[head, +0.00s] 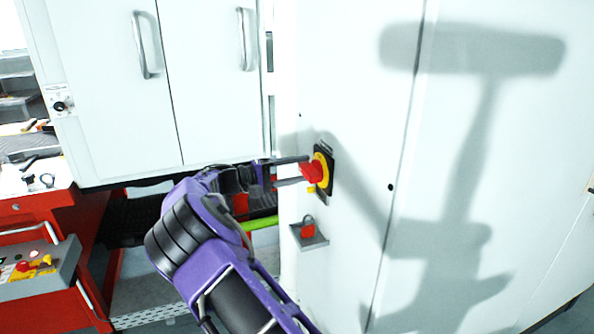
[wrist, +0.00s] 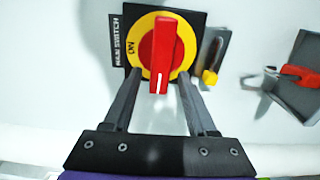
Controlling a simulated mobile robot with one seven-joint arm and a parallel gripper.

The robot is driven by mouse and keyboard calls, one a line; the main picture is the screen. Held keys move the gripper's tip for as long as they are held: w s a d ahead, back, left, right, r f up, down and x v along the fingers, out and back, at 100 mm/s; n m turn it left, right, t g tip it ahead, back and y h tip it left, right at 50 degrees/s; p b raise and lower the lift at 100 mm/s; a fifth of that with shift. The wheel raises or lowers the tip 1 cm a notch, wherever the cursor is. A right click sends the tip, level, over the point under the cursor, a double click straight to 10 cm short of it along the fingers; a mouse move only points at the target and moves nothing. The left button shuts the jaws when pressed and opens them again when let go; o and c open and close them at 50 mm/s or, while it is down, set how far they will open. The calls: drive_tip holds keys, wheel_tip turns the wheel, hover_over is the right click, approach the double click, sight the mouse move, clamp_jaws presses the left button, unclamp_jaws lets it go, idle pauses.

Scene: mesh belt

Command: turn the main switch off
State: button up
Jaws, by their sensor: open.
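The main switch is on a white cabinet door. It has a red knob (head: 311,171), a yellow ring (head: 325,174) and a black plate (head: 328,157). In the wrist view the red knob (wrist: 160,55) stands upright in the picture, with a white mark at its lower end. "ON" is printed on the left of the yellow ring (wrist: 143,30), beside a "MAIN SWITCH" label (wrist: 115,45). My gripper (wrist: 158,80) is open, one finger on each side of the knob's lower end, with gaps visible. The head view shows my gripper (head: 302,171) level with the knob.
A red padlock (head: 308,231) hangs at a grey bracket (head: 311,243) below the switch. A small yellow-ended item (wrist: 210,76) sits beside the plate. White cupboards (head: 120,110) and a red bench with a control box (head: 40,268) stand left.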

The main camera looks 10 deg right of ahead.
drive_tip(key=shift+a, duration=0.15)
drive_tip(key=s+a, duration=0.3)
drive_tip(key=a, duration=1.3)
drive_tip(key=shift+s+a+b, duration=0.2)
drive_tip(key=shift+a+b, duration=0.2)
drive_tip(key=shift+b, duration=0.05)
drive_tip(key=shift+r, duration=0.1)
